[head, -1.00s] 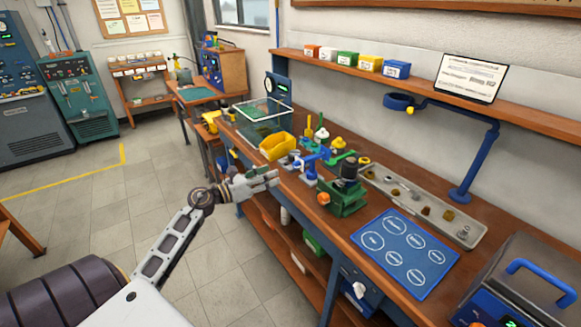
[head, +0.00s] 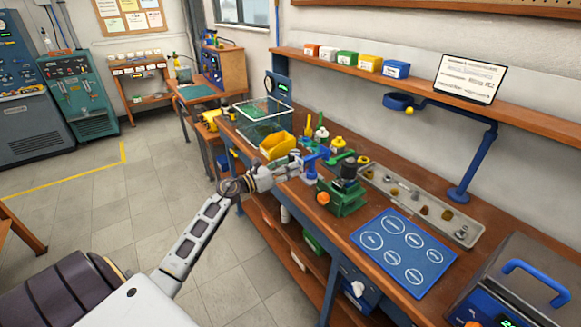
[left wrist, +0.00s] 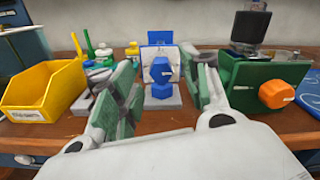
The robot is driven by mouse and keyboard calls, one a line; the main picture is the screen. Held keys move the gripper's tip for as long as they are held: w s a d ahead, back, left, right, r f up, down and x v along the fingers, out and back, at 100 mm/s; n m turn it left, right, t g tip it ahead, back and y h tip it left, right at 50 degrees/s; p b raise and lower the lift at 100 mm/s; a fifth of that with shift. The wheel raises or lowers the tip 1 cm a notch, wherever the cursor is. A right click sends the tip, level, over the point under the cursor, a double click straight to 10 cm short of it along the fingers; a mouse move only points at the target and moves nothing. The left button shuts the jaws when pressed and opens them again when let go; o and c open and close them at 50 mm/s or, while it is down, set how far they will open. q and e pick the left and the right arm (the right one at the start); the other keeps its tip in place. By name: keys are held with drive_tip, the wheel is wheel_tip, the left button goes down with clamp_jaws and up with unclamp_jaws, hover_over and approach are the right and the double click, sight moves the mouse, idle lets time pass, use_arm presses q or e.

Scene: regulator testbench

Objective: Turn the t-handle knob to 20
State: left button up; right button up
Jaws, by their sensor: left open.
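The blue T-handle knob (left wrist: 160,68), with a white pointer mark, faces me on a blue fixture with a grey base, in the middle of the left wrist view. In the head view the blue fixture (head: 318,154) stands near the bench's front edge, partly behind my gripper. My left gripper (head: 297,163) is open in front of it. In the left wrist view its two fingers (left wrist: 168,72) show to the left and right of the knob, with nothing held. I cannot tell whether they touch it. Scale numbers are too small to read. My right gripper is not in view.
A green block with an orange knob (left wrist: 276,93) stands close to the right. A yellow bin (left wrist: 45,90) and several green- and yellow-topped bottles (left wrist: 103,52) are to the left. A grey parts tray (head: 462,232) and a blue mat (head: 385,270) lie further right on the bench.

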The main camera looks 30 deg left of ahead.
use_arm(q)
drive_tip(key=shift+w+d, duration=0.25)
drive_tip(key=shift+w, duration=0.35)
drive_tip(key=c, duration=1)
drive_tip(key=shift+p, duration=0.3)
